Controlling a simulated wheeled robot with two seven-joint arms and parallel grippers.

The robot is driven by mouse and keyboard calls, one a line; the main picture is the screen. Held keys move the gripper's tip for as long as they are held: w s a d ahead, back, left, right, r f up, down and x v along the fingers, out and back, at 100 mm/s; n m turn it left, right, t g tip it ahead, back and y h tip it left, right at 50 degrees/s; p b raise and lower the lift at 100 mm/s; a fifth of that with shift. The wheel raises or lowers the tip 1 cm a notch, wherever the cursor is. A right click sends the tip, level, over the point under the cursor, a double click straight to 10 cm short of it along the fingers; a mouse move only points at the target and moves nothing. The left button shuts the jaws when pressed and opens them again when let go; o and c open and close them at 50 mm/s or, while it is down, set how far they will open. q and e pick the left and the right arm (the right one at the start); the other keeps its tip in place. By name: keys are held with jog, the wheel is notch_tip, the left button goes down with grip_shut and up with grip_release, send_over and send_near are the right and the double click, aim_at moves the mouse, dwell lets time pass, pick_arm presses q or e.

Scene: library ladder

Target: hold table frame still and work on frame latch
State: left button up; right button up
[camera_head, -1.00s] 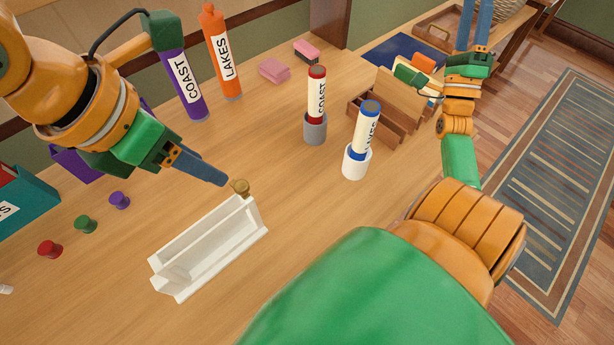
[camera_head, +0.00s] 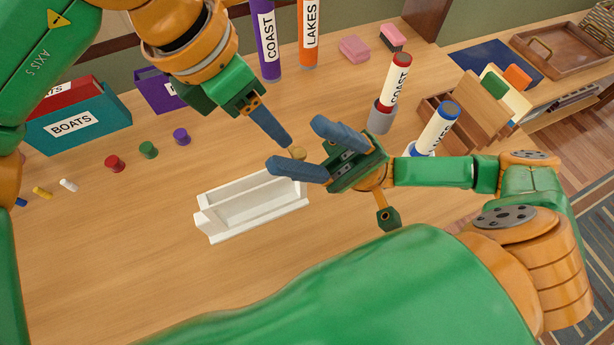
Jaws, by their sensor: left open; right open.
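The white frame (camera_head: 222,222), a long open trough, lies on the wooden table. A small brass knob (camera_head: 299,153), which looks like the frame latch, is at its far right end. My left gripper (camera_head: 285,142) points down from above, its blue fingers overlapping in view and their tips close to the knob. My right gripper (camera_head: 294,144) comes in from the right, its two blue fingers spread apart on either side of the knob in view. Its lower finger covers the frame's right end. Whether either gripper touches the knob or frame cannot be told.
Capped tubes in a grey holder (camera_head: 381,117) and a white-blue one stand right of my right gripper, beside a wooden organizer (camera_head: 463,120). Coloured pegs (camera_head: 148,150) and a teal BOATS box (camera_head: 80,127) are at left. The table in front of the frame is clear.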

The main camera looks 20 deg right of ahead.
jog(key=w+a+f+m+t+h, duration=0.1)
jog(key=w+f+m+t+h, duration=0.25)
jog(key=f+t+h, duration=0.5)
jog(key=m+h, duration=0.2)
send_near(255, 192)
jog(key=a, duration=0.2)
jog(key=x, duration=0.6)
jog(key=shift+w+a, duration=0.15)
jog(key=shift+w, duration=0.25)
grip_shut()
